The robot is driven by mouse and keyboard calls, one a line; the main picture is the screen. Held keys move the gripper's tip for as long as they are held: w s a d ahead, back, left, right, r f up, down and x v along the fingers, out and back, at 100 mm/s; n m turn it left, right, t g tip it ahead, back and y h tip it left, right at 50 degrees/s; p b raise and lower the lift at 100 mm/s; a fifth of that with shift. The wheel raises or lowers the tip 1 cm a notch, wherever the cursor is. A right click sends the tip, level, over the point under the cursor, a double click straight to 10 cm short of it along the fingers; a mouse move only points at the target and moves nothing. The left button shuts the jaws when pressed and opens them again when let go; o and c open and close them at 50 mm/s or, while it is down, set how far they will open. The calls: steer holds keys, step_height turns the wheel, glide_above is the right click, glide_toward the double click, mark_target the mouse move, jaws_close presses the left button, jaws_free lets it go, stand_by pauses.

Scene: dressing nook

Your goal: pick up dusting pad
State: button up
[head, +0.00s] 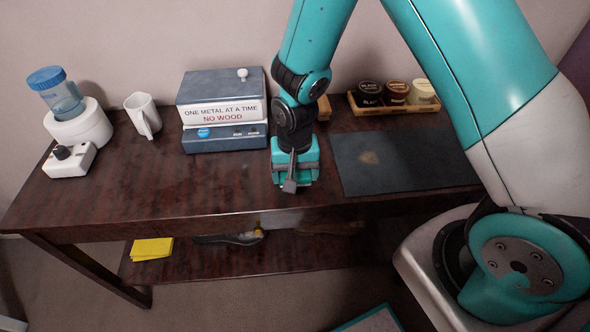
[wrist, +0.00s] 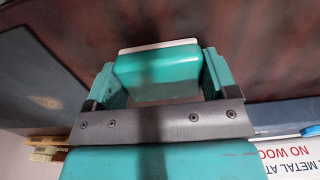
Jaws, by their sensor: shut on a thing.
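The dusting pad (wrist: 158,78) looks like a teal block with a thin white layer along its far edge in the wrist view. My gripper (wrist: 161,72) has its two teal fingers on either side of the pad and is shut on it. In the head view, my gripper (head: 295,179) points down near the front edge of the dark wooden table (head: 225,190), between the blue-grey box and the dark mat. The pad is mostly hidden by my gripper there. I cannot tell whether it touches the tabletop.
A blue-grey box (head: 222,88) with a sign stands left of my gripper. A dark mat (head: 405,160) lies to the right, with a tray of tins (head: 395,107) behind. A white mug (head: 143,115) and a blue-topped bottle device (head: 75,115) stand left. Yellow cloths (head: 151,249) lie on the lower shelf.

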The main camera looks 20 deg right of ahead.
steer(key=shift+r, duration=0.15)
step_height(320, 180, up, 20)
steer(key=p, duration=0.1)
